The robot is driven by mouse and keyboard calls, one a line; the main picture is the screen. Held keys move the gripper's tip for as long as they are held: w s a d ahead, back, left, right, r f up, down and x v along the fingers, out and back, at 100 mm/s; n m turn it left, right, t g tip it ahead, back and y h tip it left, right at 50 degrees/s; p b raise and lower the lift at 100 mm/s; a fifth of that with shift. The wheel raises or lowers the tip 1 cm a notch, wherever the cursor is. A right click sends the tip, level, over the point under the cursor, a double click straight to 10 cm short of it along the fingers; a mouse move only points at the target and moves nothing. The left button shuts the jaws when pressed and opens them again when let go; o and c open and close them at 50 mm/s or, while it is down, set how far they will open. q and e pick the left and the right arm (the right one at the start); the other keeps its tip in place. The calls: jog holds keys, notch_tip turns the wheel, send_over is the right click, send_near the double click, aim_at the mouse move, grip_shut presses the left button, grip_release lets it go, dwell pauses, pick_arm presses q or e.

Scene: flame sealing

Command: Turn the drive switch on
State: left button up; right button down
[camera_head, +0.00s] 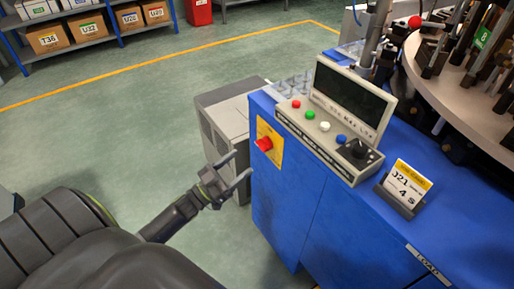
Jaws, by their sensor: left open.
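A red rotary switch (264,144) sits on a yellow plate (272,133) on the side of the blue machine cabinet (285,205). I take it for the drive switch, though no label on it is readable. My left gripper (241,170) is open and empty. Its fingers point toward the cabinet side, a little left of and below the red switch, apart from it. My right gripper is not in view.
A grey box unit (226,120) stands against the cabinet, behind my gripper. A card holder (404,189) stands on the cabinet's top. A round turntable (470,75) is at the upper right. Shelves with boxes (47,38) stand far left. The green floor between is clear.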

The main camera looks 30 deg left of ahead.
aim_at(264, 145)
pick_arm(q)
jog(key=x, duration=0.7)
jog(key=shift+w, duration=0.35)
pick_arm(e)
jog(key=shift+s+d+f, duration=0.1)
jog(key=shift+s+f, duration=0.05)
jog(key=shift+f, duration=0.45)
pick_arm(q)
jog(key=shift+d+r, duration=0.1)
jog(key=shift+c, duration=0.4)
jog(key=c, duration=0.9)
